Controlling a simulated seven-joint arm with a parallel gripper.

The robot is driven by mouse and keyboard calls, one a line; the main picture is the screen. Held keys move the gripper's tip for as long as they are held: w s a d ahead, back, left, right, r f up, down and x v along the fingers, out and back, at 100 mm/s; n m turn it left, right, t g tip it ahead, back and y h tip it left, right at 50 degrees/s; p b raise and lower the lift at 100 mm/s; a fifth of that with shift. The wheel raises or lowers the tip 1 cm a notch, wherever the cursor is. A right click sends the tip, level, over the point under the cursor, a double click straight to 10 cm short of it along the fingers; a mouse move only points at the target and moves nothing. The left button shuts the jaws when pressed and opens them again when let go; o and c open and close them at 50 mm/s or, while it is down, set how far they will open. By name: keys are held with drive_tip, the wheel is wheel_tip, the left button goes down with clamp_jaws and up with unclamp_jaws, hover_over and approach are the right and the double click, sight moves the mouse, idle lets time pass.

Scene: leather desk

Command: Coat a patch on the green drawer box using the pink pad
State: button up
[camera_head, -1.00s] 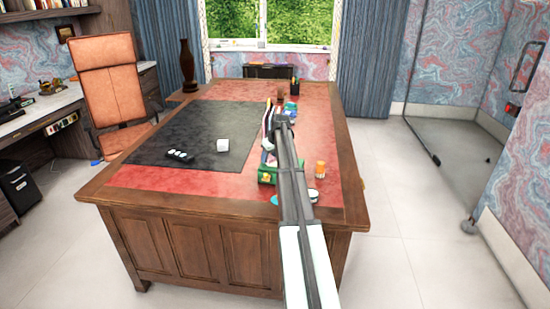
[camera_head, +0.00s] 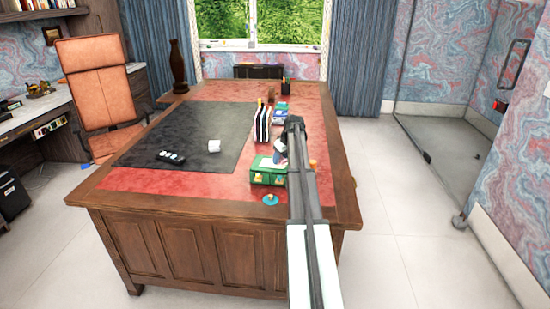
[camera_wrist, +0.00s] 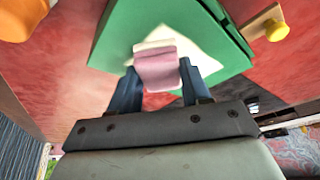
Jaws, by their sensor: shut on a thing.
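The green drawer box (camera_head: 267,178) stands near the front right of the desk, with a pale patch (camera_head: 271,162) on its top and small yellow knobs on its front. In the wrist view the box (camera_wrist: 118,38) fills the upper middle, and the cream patch (camera_wrist: 200,45) lies on its top face. My gripper (camera_wrist: 158,78) is shut on the pink pad (camera_wrist: 157,66). The pad is over the near part of the patch; I cannot tell whether it touches.
A striped upright item (camera_head: 262,124) stands behind the box. An orange cup (camera_head: 313,164) is half hidden by my arm. A teal disc (camera_head: 270,199) lies in front of the box. A white cube (camera_head: 214,146) and a dark remote-like item (camera_head: 170,157) lie on the black mat (camera_head: 190,125).

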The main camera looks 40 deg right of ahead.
drive_tip(key=shift+s+d, duration=0.85)
drive_tip(key=shift+s, duration=0.2)
drive_tip(key=shift+w+a, duration=1.2)
drive_tip(key=shift+w, duration=0.25)
drive_tip(key=shift+w+a, duration=1.2)
drive_tip(key=shift+w, duration=0.3)
drive_tip(key=shift+w+a, duration=1.2)
drive_tip(key=shift+w, duration=0.25)
wheel_tip(320, 180, up, 8)
drive_tip(key=shift+s+d, duration=0.1)
drive_tip(key=shift+s, duration=0.05)
